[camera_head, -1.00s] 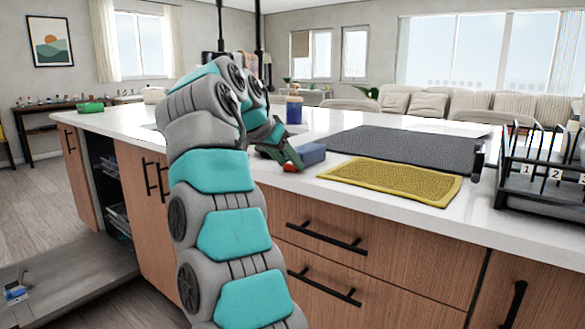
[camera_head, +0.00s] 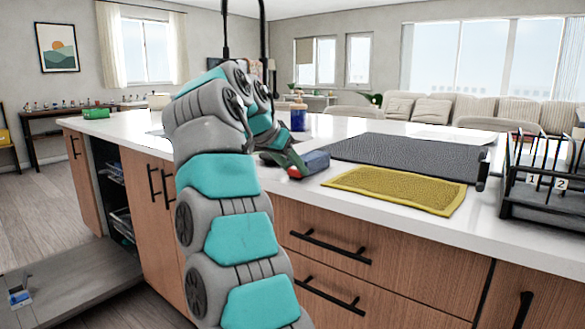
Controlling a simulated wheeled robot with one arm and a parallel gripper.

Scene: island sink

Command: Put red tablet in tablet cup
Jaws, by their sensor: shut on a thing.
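A small red piece, which looks like the red tablet (camera_head: 294,172), shows at the tip of my gripper (camera_head: 292,168) by the front edge of the white counter. My gripper is shut on it, with the fingers low over the counter and partly covering it. At lower left, a small blue and grey fitting (camera_head: 18,298), possibly the tablet cup, sits on an open, lowered door (camera_head: 75,272). Its inside is too small to make out.
A dark mat (camera_head: 400,152) and a yellow mat (camera_head: 395,189) lie right of the gripper. A black numbered rack (camera_head: 545,195) stands at the far right. A blue jar (camera_head: 298,118) and a green item (camera_head: 96,113) stand farther back. Floor at left is clear.

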